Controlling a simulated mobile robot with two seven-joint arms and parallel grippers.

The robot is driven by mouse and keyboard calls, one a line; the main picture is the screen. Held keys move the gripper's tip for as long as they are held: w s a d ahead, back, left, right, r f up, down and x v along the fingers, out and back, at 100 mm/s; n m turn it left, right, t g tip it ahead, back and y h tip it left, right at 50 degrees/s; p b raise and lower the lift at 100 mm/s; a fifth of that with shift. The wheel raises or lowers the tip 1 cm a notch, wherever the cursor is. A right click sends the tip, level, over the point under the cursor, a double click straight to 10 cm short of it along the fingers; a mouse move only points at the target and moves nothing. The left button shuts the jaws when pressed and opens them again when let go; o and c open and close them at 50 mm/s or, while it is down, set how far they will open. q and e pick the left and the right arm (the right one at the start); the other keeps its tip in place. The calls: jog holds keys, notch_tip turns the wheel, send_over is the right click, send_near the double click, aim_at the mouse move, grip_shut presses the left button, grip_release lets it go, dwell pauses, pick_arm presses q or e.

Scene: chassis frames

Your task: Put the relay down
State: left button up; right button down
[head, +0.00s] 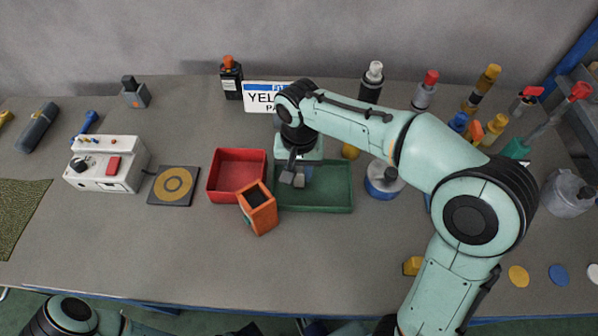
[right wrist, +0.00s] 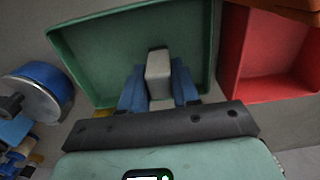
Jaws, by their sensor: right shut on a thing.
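My right gripper (head: 293,178) is over the left part of the green tray (head: 318,208). In the right wrist view, its two blue fingers (right wrist: 158,88) are shut on a small pale grey block, the relay (right wrist: 158,62). The relay is seen against the floor of the green tray (right wrist: 105,55). I cannot tell whether it touches that floor. In the head view the relay is mostly hidden by the gripper. My left gripper is not in view; only part of my left arm shows at the bottom left.
A red tray (head: 228,158) adjoins the green tray's left side, with an orange box (head: 262,221) at its front corner. A sign (head: 262,97) stands behind, partly hidden by my arm. A blue-and-silver round container (head: 381,190) stands to the right. The front middle of the table is clear.

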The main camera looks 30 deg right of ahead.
aim_at(299, 169)
jog(key=shift+f, duration=0.4)
jog(key=shift+f, duration=0.1)
jog(key=c, duration=0.8)
grip_release()
notch_tip(299, 169, up, 12)
jog(key=p, duration=0.2)
jog(key=shift+p, duration=0.4)
